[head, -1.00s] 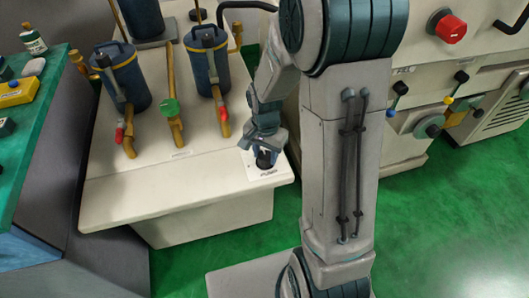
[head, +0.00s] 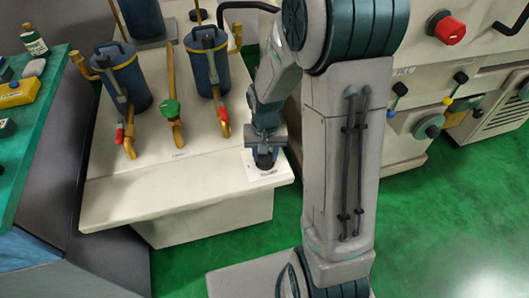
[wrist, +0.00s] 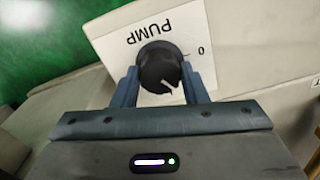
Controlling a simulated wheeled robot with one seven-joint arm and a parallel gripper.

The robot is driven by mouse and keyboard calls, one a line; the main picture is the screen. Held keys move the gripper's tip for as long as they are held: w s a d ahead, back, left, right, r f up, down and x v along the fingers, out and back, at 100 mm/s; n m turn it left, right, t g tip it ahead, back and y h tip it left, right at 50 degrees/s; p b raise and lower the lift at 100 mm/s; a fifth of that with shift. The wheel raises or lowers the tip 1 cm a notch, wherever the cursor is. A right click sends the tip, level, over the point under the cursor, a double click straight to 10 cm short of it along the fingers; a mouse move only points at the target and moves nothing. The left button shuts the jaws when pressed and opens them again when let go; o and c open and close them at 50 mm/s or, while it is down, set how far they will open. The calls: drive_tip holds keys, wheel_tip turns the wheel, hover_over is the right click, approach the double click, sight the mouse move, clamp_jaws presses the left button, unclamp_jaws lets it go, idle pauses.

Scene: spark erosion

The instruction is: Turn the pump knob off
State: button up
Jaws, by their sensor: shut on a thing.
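The black pump knob (wrist: 158,64) sits on a white plate (wrist: 118,40) lettered PUMP, with a 0 and a short tick at its right in the wrist view. A pale mark on the knob points to the lower right in that view, apart from the 0 tick. My gripper (wrist: 160,72) is shut on the knob, one finger on each side. In the head view my gripper (head: 264,150) points down over the plate (head: 262,174) at the bench's front right corner, and the knob is mostly hidden by the fingers.
The cream bench top (head: 150,190) is clear to the left of the plate. Behind are blue canisters (head: 122,78) and brass pipes with red valve handles (head: 222,114) and a green one (head: 170,108). A cream machine with a red button (head: 446,27) stands at the right.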

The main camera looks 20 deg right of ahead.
drive_tip(key=n+p, duration=0.1)
drive_tip(key=n, duration=0.5)
drive_tip(key=shift+r+n, duration=0.1)
drive_tip(key=shift+n, duration=0.2)
drive_tip(key=n+p, duration=0.2)
drive_tip(key=n, duration=0.3)
drive_tip(key=shift+n, duration=0.3)
drive_tip(key=o, duration=1)
drive_tip(key=shift+c, duration=0.2)
wheel_tip(320, 180, up, 14)
drive_tip(key=p, duration=0.2)
drive_tip(key=shift+f, duration=0.2)
